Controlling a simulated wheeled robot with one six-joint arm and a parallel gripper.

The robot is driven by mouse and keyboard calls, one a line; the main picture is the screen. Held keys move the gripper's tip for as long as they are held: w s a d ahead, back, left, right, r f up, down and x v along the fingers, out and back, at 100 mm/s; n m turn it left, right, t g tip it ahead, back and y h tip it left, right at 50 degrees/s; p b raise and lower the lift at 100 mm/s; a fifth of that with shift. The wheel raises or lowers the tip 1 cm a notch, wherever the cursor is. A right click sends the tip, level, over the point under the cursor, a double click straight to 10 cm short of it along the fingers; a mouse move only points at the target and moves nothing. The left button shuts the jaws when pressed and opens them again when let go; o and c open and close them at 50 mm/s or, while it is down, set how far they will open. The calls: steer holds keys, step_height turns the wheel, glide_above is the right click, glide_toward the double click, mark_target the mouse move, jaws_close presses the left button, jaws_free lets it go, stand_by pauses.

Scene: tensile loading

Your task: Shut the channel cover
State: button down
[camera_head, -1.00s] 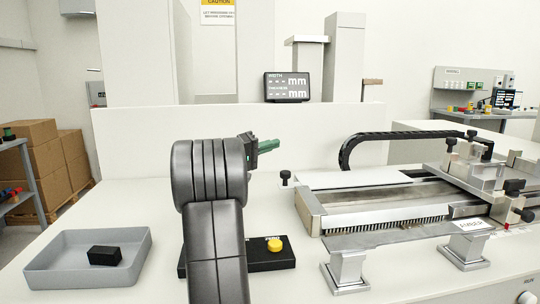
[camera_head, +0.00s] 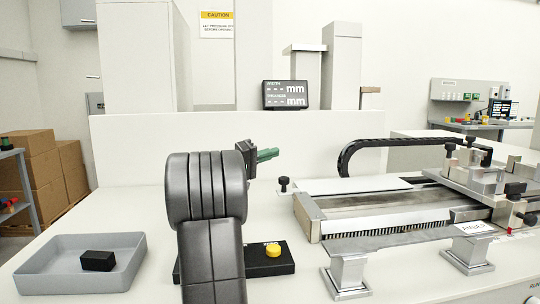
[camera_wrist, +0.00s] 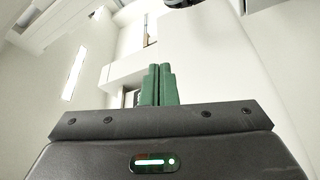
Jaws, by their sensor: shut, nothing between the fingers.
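The channel (camera_head: 385,207) is a long metal trough on the bench at right, with a row of dark teeth along its near side. A pale flat plate (camera_head: 352,186) lies along its far edge and looks like the cover; I cannot tell how it is hinged. A black knob (camera_head: 284,184) stands at the plate's left end. My gripper (camera_head: 268,154) has green fingers, shut and empty, left of the channel and apart from it, above the bench. The wrist view shows the shut fingers (camera_wrist: 158,82) against pale walls, with no cover in sight.
A grey tray (camera_head: 45,281) with a black block (camera_head: 98,260) stands at left. A black box with a yellow button (camera_head: 273,249) is partly behind my arm. Two metal posts (camera_head: 346,272) stand before the channel. A black cable chain (camera_head: 347,157) arches behind it, and clamps (camera_head: 480,180) crowd its right.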

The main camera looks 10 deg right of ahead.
steer(key=v, duration=1.2)
steer(key=x, duration=1.2)
steer(key=shift+w, duration=0.15)
